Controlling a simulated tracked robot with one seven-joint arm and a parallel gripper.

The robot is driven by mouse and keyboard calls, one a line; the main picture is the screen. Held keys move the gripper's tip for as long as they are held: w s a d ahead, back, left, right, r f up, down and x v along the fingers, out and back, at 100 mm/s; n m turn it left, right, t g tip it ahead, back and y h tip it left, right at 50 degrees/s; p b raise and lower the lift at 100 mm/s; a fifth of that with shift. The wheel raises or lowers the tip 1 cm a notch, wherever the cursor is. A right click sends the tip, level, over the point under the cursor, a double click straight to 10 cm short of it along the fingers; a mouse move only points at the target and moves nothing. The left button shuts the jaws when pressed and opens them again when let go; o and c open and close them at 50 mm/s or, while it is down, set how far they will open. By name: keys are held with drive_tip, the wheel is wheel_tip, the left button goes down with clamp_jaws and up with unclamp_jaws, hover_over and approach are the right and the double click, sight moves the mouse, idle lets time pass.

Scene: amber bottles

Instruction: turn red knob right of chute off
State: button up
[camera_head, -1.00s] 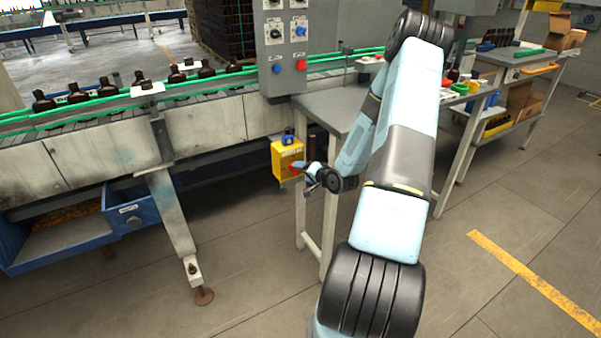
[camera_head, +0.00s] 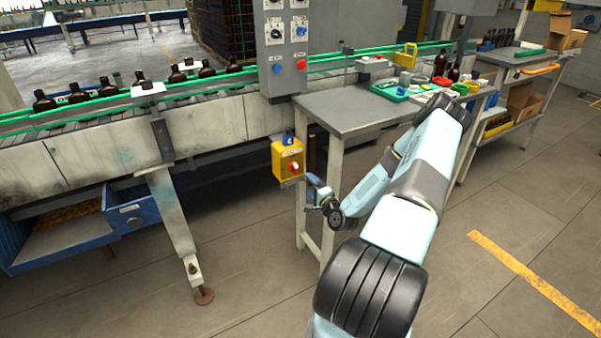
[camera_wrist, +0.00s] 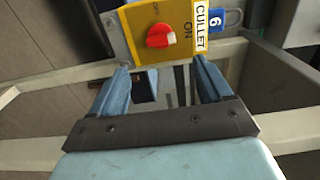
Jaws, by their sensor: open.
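The red knob (camera_head: 294,167) is on the front of a yellow box (camera_head: 279,159) under the conveyor, right of the blue chute (camera_head: 88,231). In the wrist view the knob (camera_wrist: 158,36) sits between an OFF and an ON mark, beside a CULLET label. Its white part faces the ON side. My gripper (camera_head: 313,186) is just right of and below the box, apart from the knob. In the wrist view my gripper (camera_wrist: 163,74) is open and empty, with the knob beyond the fingertips.
A grey side table (camera_head: 350,112) stands right of the box, its pale leg (camera_head: 301,215) close to my gripper. A blue padlock-like tag marked 6 (camera_wrist: 216,20) is beside the box. Open floor (camera_head: 250,285) lies in front.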

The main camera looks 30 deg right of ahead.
sight(297, 171)
drive_tip(key=w, duration=1.1)
drive_tip(key=shift+a, duration=0.2)
